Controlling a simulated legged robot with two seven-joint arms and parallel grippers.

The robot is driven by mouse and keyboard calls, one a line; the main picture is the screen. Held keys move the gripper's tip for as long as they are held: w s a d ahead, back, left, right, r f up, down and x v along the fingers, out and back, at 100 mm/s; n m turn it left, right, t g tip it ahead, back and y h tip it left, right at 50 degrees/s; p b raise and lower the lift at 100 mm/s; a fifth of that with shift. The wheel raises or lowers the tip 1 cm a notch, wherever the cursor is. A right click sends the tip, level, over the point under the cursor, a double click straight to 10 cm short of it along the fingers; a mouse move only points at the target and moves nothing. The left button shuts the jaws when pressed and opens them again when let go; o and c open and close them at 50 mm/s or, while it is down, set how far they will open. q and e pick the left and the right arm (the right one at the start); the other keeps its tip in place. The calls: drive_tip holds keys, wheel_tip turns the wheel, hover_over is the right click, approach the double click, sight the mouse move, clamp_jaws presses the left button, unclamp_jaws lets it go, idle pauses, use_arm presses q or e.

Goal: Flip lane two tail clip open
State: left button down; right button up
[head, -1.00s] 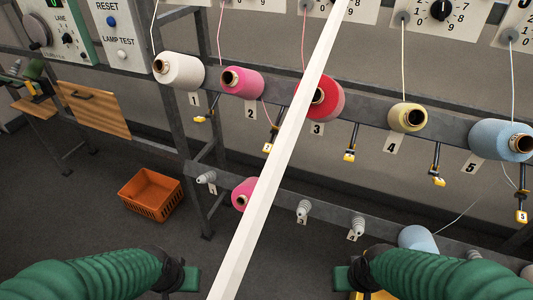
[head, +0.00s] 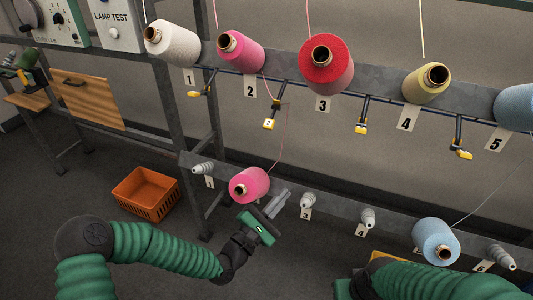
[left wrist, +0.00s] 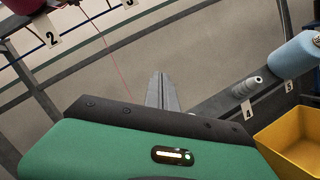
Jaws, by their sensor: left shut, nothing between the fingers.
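The lane two tail clip (head: 269,123) is a small yellow piece with a 2 on it, hanging on a dark strap below the rail, right of the lane 2 plate. Pink thread runs past it; I cannot tell whether it is open. My left gripper (head: 279,203) is shut and empty, below the clip and apart from it, just right of the lower pink cone (head: 249,185). Its closed fingers (left wrist: 163,92) point away in the left wrist view. Only a green part of my right gripper (head: 342,289) shows at the bottom; its fingers are hidden.
The upper rail carries white, pink (head: 240,51), red (head: 326,63), yellow and blue cones. Other yellow clips hang beneath, such as lane three's (head: 361,128). The lower rail has grey holders (head: 307,201) and a blue cone (head: 436,241). An orange crate (head: 147,194) is on the floor.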

sight(272, 117)
use_arm(q)
drive_tip(key=w+a+r+n+t+y+b, duration=0.1)
drive_tip(key=a+r+n+t+y, duration=0.2)
drive_tip(key=a+r+n+t, duration=0.2)
drive_tip(key=a+n+t, duration=0.1)
drive_tip(key=n+t, duration=0.2)
drive_tip(key=n, duration=0.3)
drive_tip(key=shift+a+r, duration=0.4)
drive_tip(key=shift+w, duration=0.15)
drive_tip(key=w+d+r, duration=0.2)
drive_tip(key=w+r, duration=0.4)
drive_tip(key=r, duration=0.3)
drive_tip(key=shift+d+r+p, duration=0.25)
drive_tip(key=shift+p, duration=0.2)
